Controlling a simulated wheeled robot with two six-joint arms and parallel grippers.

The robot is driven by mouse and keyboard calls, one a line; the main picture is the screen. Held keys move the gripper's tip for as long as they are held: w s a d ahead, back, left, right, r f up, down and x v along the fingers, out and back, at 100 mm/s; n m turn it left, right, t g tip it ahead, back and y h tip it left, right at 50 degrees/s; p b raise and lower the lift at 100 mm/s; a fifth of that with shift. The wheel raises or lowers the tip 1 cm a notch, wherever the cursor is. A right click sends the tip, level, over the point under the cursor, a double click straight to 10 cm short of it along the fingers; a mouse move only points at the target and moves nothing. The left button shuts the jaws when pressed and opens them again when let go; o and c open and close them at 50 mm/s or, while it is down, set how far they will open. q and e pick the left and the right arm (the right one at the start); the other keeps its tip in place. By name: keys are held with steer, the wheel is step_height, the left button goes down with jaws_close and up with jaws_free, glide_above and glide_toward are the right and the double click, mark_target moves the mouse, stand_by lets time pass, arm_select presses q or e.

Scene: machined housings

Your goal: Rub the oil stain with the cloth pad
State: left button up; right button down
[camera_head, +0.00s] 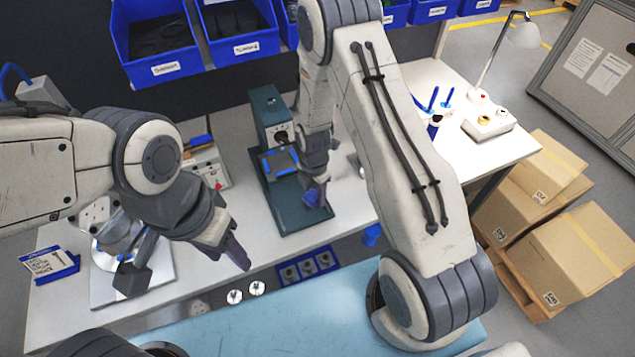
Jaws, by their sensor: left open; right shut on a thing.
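My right gripper (316,192) points down over the dark green base plate (290,218) of a small machine. It is shut on a small blue-grey piece, apparently the cloth pad (314,199), low over or on the plate's right part; I cannot tell if they touch. No oil stain can be made out; the pad and gripper hide part of the plate. My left gripper (240,257) is open and empty, to the left of the plate over the table's front part.
A grey stand base (165,280) and card holder (62,267) are at left. Blue bins (160,66) hang behind. A white box (488,122) and lamp stand right.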

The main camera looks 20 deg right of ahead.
mark_target(315, 194)
steer(key=shift+r+p, duration=1)
steer(key=shift+r, duration=0.7)
steer(key=shift+f, duration=0.1)
